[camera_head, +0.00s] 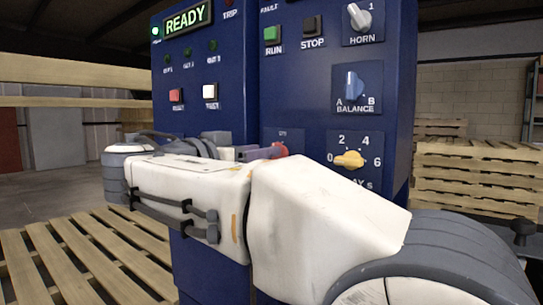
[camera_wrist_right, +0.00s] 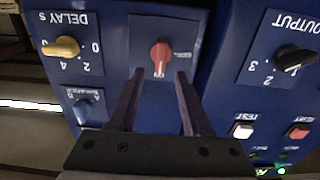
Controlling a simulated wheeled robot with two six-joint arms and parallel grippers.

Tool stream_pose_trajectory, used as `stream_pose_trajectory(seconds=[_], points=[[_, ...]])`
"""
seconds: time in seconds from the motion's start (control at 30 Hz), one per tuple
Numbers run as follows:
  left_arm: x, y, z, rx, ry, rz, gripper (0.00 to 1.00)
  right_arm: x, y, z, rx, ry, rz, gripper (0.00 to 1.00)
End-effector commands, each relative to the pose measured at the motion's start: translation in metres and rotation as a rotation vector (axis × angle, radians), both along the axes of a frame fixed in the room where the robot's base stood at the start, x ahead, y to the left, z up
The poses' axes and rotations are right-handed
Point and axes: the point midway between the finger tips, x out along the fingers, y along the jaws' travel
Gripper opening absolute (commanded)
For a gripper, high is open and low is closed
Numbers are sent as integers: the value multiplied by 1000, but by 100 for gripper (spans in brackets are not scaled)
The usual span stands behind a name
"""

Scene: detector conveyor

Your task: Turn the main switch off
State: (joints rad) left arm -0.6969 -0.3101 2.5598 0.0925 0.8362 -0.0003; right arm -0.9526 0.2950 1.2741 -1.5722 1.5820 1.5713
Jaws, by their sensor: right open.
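The main switch appears to be the red rotary knob (camera_wrist_right: 161,58) on a dark square plate, near the top middle of the right wrist view. In the head view only part of the red knob (camera_head: 280,149) shows, beside my gripper; my arm hides most of its plate. My right gripper (camera_wrist_right: 160,76) is open and points at the panel. Its two dark fingers stand either side of the knob's lower part in the wrist view, with gaps visible; I cannot tell how deep they reach. In the head view the right gripper (camera_head: 258,153) shows small. My left gripper is not in view.
The blue cabinet (camera_head: 300,100) carries a lit READY display (camera_head: 187,18). Around the red knob are the yellow delay knob (camera_wrist_right: 61,47), blue balance knob (camera_wrist_right: 84,111), black output knob (camera_wrist_right: 294,58), white test button (camera_wrist_right: 243,130) and red reset button (camera_wrist_right: 298,132). Pallets (camera_head: 75,255) lie left.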

Motion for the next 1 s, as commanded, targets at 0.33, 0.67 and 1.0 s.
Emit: stream_pose_trajectory(seconds=[0.33,0.67,1.0], points=[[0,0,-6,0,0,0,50,33,-24,-1,-1,2,0,49],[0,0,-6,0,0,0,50,35,-25,0,-1,2,1,37],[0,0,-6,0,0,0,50,35,-25,-1,-9,9,0,0]])
